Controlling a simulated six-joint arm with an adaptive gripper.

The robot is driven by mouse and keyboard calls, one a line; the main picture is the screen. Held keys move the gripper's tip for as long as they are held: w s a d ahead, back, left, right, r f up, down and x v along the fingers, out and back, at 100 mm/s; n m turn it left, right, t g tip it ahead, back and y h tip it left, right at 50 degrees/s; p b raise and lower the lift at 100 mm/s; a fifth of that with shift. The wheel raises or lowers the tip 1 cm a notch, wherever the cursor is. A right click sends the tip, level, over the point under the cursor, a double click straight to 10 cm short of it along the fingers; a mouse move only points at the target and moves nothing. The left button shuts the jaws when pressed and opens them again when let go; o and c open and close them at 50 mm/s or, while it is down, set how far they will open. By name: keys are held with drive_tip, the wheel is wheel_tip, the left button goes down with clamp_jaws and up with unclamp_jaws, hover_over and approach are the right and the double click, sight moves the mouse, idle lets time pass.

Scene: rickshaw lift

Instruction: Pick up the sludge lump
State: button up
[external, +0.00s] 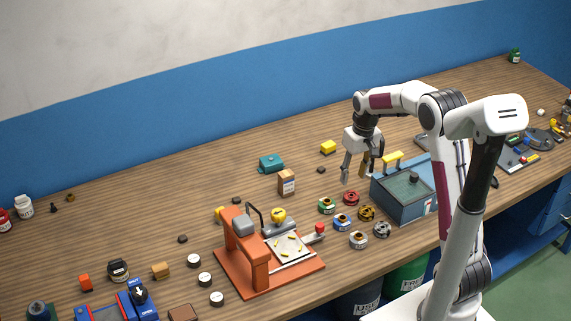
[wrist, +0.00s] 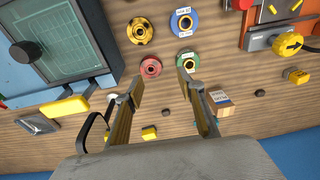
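Several small dark lumps lie on the wooden bench, and I cannot tell which one is the sludge lump. One dark lump (external: 320,169) lies left of my gripper, between a yellow block and a cardboard box; it seems to be the dark lump (wrist: 187,127) in the wrist view. Another dark lump (external: 237,200) is farther left, likely the lump (wrist: 260,92) in the wrist view. A third dark lump (external: 182,239) is farther left still. My gripper (external: 355,178) is above the bench with fingers pointing down. In the wrist view its fingers (wrist: 160,78) are apart with nothing between them.
A blue glass-topped box (external: 404,205) stands right of my gripper. Several coloured spools (external: 351,198) sit in front. The cardboard box (external: 287,182), yellow block (external: 328,147) and teal case (external: 271,162) are to the left. An orange press (external: 247,262) stands front left.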

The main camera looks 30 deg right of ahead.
drive_tip(key=n, duration=0.1)
approach(321, 170)
drive_tip(key=shift+t, duration=0.3)
drive_tip(key=s+f, duration=0.1)
drive_tip(key=s, duration=0.1)
drive_tip(key=s+f, duration=0.1)
drive_tip(key=s, duration=0.1)
drive_tip(key=s+f, duration=0.1)
drive_tip(key=s, duration=0.2)
drive_tip(key=shift+d+f, duration=0.3)
drive_tip(key=shift+f, duration=0.1)
drive_tip(key=w, duration=0.3)
drive_tip(key=shift+w+d+r+t, duration=0.1)
drive_tip(key=shift+w+r+t, duration=0.05)
drive_tip(key=shift+r+t, duration=0.15)
drive_tip(key=w+r+n, duration=0.1)
drive_tip(key=w+r, duration=0.1)
drive_tip(key=shift+w+r+t, duration=0.25)
drive_tip(key=shift+r+t, duration=0.05)
drive_tip(key=shift+t, duration=0.1)
drive_tip(key=shift+x, duration=0.85)
drive_tip(key=shift+w+f, duration=0.15)
drive_tip(key=shift+f, duration=0.35)
